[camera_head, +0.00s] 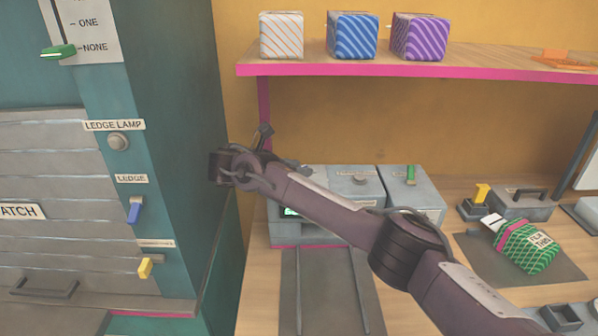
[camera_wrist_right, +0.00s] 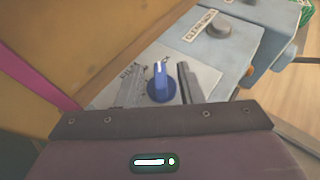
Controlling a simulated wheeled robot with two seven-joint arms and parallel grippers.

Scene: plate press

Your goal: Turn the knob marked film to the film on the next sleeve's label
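The blue knob (camera_wrist_right: 161,82) with a pale pointer line stands on a grey panel in the right wrist view. A partly hidden label beside it appears to read "FILM"; the setting marks are too small to read. My right gripper (camera_wrist_right: 156,70) is open, one finger on each side of the knob, with visible gaps. In the head view my right gripper (camera_head: 284,165) is over the left end of the grey boxes, and my arm hides the knob. A green patterned sleeve (camera_head: 527,248) with a white label lies on a dark mat; its text is too small to read. My left gripper is out of view.
A button marked "CLEAN MESH" (camera_wrist_right: 217,24) is on the neighbouring grey box. A teal cabinet (camera_head: 180,120) stands close left of my right gripper. A shelf (camera_head: 420,60) above holds orange-striped, blue and purple cubes. Dark rails (camera_head: 325,290) run forward below my arm.

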